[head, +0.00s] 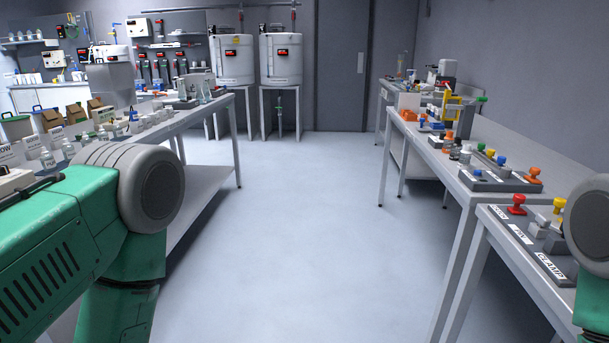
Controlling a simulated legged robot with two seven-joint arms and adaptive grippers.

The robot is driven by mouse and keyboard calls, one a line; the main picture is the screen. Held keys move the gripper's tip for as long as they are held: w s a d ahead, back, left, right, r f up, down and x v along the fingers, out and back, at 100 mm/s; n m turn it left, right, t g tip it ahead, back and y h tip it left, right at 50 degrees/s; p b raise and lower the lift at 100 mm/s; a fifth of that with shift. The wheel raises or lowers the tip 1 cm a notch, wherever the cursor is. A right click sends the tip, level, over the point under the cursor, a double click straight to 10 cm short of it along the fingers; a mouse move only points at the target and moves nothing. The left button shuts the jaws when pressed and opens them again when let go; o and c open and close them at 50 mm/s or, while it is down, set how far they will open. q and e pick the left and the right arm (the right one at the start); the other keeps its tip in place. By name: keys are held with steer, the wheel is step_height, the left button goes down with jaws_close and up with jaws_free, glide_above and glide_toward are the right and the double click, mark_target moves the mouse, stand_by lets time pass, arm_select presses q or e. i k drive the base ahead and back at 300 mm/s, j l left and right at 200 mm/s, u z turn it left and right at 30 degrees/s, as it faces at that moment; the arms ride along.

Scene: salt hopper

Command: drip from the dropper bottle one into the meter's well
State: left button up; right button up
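Several small labelled bottles (48,158) stand on the left bench, near white cards with lettering. They are too small to tell which is dropper bottle one. I cannot make out the meter or its well for certain. A pale box (14,181) at the left edge is partly hidden by my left arm. My green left arm fills the lower left, and a grey joint of my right arm shows at the right edge. Neither gripper is in view.
The left bench (207,112) holds glassware and brown boxes (75,113). The right benches (428,150) carry coloured clamps and knobs (515,201). Two white tanks (232,60) on stands are at the back. The floor (300,220) between the benches is clear.

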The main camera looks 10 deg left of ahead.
mark_target(86, 140)
steer(key=i+u, duration=0.25)
steer(key=i, duration=0.25)
steer(key=i+l+u, duration=0.3)
steer(key=i, duration=0.15)
steer(key=i+l+u, duration=0.25)
steer(key=i, duration=0.2)
steer(key=i+l+u, duration=0.7)
steer(key=u, duration=0.2)
steer(key=i+l+u, duration=0.15)
steer(key=l+u, duration=0.15)
steer(key=l, duration=0.15)
steer(key=i+l+u, duration=0.15)
steer(key=l+u, duration=0.2)
steer(key=i+l+u, duration=0.1)
steer(key=l+u, duration=0.2)
steer(key=l, duration=0.15)
steer(key=l+u, duration=0.5)
steer(key=l, duration=0.4)
